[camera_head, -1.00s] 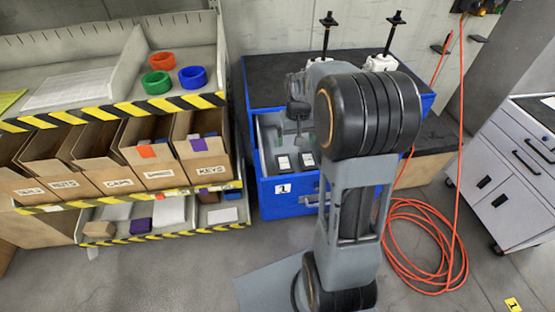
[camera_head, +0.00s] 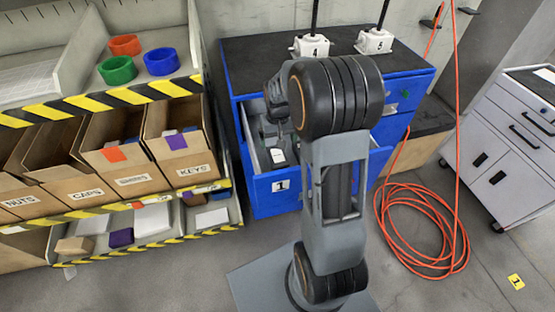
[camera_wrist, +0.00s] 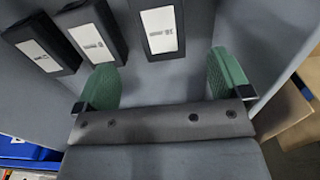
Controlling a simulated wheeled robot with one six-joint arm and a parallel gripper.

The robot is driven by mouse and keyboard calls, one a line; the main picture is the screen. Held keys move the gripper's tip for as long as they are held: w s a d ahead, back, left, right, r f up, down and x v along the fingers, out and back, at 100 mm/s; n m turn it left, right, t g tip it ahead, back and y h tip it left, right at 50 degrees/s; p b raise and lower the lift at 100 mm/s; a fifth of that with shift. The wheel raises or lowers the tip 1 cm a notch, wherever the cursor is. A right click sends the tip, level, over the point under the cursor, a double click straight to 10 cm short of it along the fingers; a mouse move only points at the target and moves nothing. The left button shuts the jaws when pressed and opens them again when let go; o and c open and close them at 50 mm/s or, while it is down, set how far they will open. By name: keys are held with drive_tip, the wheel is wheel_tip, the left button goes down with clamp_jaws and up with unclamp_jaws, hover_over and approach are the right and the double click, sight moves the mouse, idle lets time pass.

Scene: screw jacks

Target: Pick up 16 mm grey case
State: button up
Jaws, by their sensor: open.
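Three dark cases with white labels lie in the open drawer (camera_head: 283,190). In the wrist view they are a left case (camera_wrist: 42,43), a middle case (camera_wrist: 93,32) and a right case (camera_wrist: 163,30). The right label seems to carry a 16, but the print is small and upside down. My gripper (camera_wrist: 165,78) has green pads spread wide and nothing between them. The right case is ahead of the gap, apart from both pads. In the head view one case (camera_head: 278,156) shows; my arm hides much of the drawer.
The drawer's walls surround the cases. The blue cabinet (camera_head: 240,55) carries two white screw jacks, marked 4 (camera_head: 311,46) and apparently 5 (camera_head: 375,41). A shelf of cardboard bins (camera_head: 168,150) stands left. An orange hose (camera_head: 425,235) lies coiled on the floor at right.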

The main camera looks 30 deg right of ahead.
sight(277, 155)
drive_tip(key=shift+w+f+p, duration=0.1)
drive_tip(key=shift+f+p, duration=0.45)
drive_tip(key=shift+f, duration=4.25)
drive_tip(key=c, duration=1.2)
